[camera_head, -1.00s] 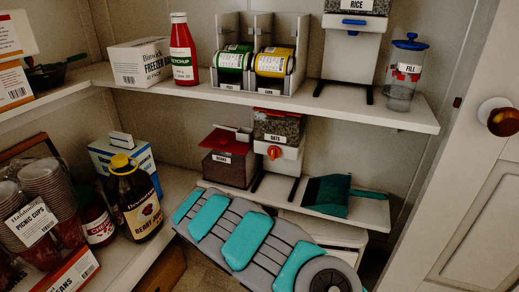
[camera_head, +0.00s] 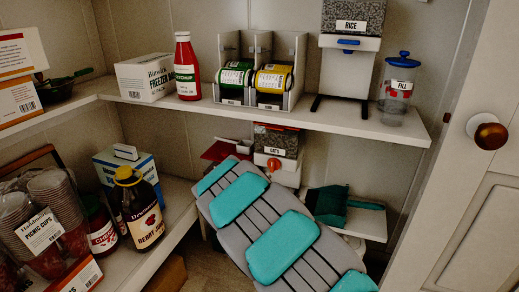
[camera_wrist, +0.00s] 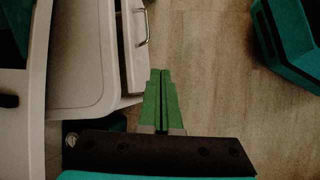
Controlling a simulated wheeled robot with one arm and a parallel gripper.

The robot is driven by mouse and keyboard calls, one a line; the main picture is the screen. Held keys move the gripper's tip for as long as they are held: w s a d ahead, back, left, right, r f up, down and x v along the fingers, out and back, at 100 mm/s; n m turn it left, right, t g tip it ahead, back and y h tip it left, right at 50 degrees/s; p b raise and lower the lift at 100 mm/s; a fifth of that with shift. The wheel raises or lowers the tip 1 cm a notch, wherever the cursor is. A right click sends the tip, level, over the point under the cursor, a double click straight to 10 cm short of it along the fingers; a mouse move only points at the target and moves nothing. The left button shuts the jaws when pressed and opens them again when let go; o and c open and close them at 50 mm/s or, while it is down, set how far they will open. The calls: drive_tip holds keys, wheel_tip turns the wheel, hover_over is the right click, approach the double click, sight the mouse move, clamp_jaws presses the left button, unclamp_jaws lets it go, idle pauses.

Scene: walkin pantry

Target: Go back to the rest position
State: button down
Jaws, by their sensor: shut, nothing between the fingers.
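My arm, grey with teal panels, rises across the lower middle of the head view and covers part of the lower shelf. My gripper (camera_wrist: 161,88) shows in the wrist view with its two green fingers pressed together and nothing between them. It points down over a grey wood-look floor (camera_wrist: 210,60), just right of a pale cabinet. The gripper itself is not visible in the head view.
A pale cabinet with a metal handle (camera_wrist: 142,25) stands close left of the fingers. Shelves hold a ketchup bottle (camera_head: 187,66), a rice dispenser (camera_head: 348,65), a jar (camera_head: 397,88), a syrup bottle (camera_head: 138,208) and a green scoop (camera_head: 335,205). A door (camera_head: 470,210) stands at right.

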drive_tip(key=s+d+r+m+g+y+p, duration=0.1)
drive_tip(key=s+d+r+m+p, duration=0.1)
drive_tip(key=s+d+r+m, duration=0.45)
drive_tip(key=s+d+r+m+y+p, duration=0.15)
drive_tip(key=s+d+r, duration=0.25)
drive_tip(key=s+r, duration=0.55)
drive_tip(key=s+a+r+m+y+p, duration=0.1)
drive_tip(key=s+r+m+y, duration=0.1)
drive_tip(key=s+r, duration=0.3)
drive_tip(key=s+a+r+m+y+p, duration=0.2)
drive_tip(key=s+r+m, duration=0.1)
drive_tip(key=s, duration=1)
drive_tip(key=shift+s+r, duration=0.25)
drive_tip(key=shift+r, duration=0.65)
drive_tip(key=shift+a, duration=0.1)
